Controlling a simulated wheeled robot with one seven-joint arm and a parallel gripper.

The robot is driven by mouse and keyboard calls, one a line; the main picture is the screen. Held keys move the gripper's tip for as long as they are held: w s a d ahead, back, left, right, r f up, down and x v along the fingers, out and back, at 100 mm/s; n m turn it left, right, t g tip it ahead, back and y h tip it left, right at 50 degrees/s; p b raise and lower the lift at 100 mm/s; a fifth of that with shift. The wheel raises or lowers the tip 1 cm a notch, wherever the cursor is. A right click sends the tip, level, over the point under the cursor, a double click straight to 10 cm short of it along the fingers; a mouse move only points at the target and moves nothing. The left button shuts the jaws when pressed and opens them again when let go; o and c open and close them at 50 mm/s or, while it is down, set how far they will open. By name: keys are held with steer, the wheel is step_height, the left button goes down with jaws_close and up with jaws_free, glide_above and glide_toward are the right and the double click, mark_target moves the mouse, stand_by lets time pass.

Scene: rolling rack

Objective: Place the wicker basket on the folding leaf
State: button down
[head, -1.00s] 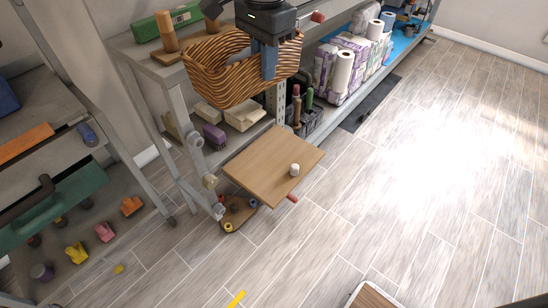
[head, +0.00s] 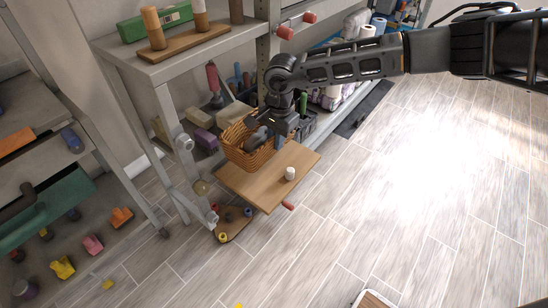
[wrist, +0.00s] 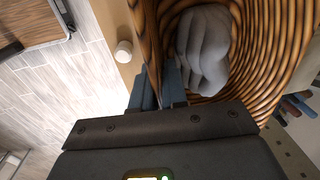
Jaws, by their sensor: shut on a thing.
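The wicker basket (head: 238,156) is low over the back part of the wooden folding leaf (head: 268,190), upright or nearly so. I cannot tell whether its bottom touches the leaf. My gripper (head: 271,138) is shut on the basket's near wall. In the wrist view one finger of my gripper (wrist: 160,86) is inside the basket (wrist: 262,40) and one outside. A grey lumpy thing (wrist: 205,48) lies inside the basket. A small white cylinder (head: 290,173) stands on the leaf's right part, apart from the basket; it also shows in the wrist view (wrist: 123,52).
The rack's upper shelf (head: 140,65) holds a wooden block with pegs (head: 170,44) and a green box. Bins and boxes fill the lower shelf behind the leaf. A cart (head: 75,170) stands at left. The leaf's front half and the floor (head: 400,190) at right are mostly clear.

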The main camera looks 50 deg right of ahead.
mark_target(276, 153)
steer(key=shift+f, duration=2.9)
steer(key=shift+f+b, duration=0.2)
steer(key=shift+b, duration=0.1)
steer(key=c, duration=1.2)
jaws_free()
steer(key=shift+o, duration=0.2)
